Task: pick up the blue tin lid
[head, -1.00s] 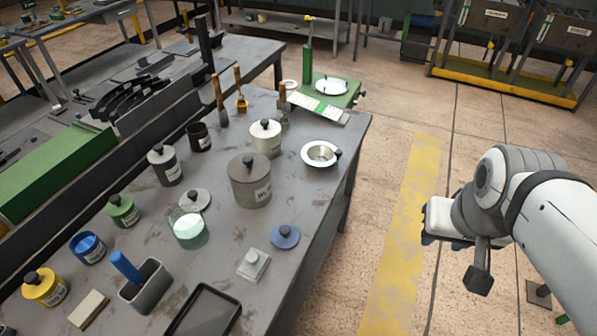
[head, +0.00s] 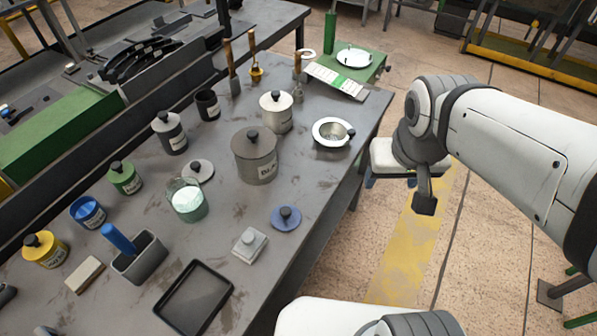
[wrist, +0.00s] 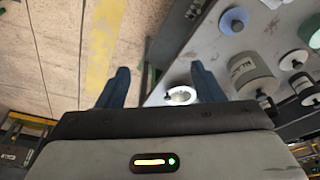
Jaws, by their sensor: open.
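The blue tin lid (head: 286,218) is a flat blue disc with a dark knob. It lies on the grey workbench (head: 330,185) near its right edge, knob up, and nothing covers it. It also shows in the wrist view as a blue disc (wrist: 234,20) at the upper right. My gripper (wrist: 160,85) is open and empty, its two dark blue fingers apart. In the head view my gripper (head: 385,182) is beyond the bench's right edge, to the right of the lid and apart from it.
A dark tray (head: 195,298) lies at the front. The bench directly around the lid is clear.

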